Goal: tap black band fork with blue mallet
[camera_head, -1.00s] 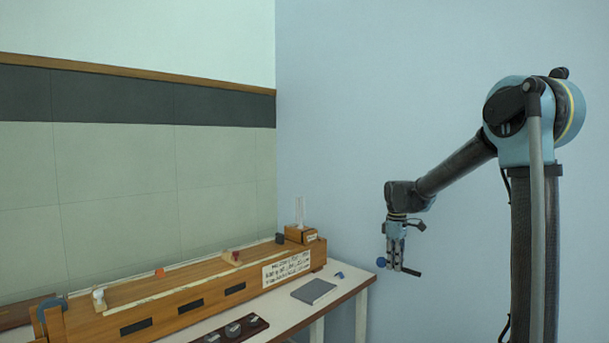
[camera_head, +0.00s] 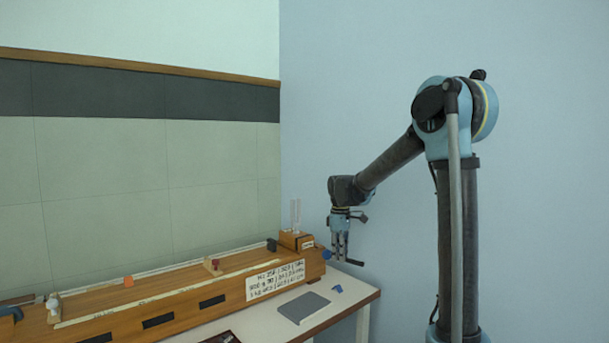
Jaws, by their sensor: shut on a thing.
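My gripper (camera_head: 341,256) points down and is shut on the blue mallet. The mallet's round blue head (camera_head: 327,254) sticks out to the left of the fingers, and its black handle to the right. In the picture the head lies beside the right end of the long wooden case; whether it touches cannot be told. A pale two-pronged fork (camera_head: 296,215) stands upright on a small wooden box (camera_head: 296,240) at the case's right end, up and left of the mallet head. Any black band on it is too small to make out.
The long wooden case (camera_head: 180,306) with a white label (camera_head: 275,280) fills much of the bench (camera_head: 352,297). A grey flat book (camera_head: 304,307) and a small blue item (camera_head: 337,289) lie in front. A dark piece (camera_head: 271,244) sits left of the fork. Right of the bench is open.

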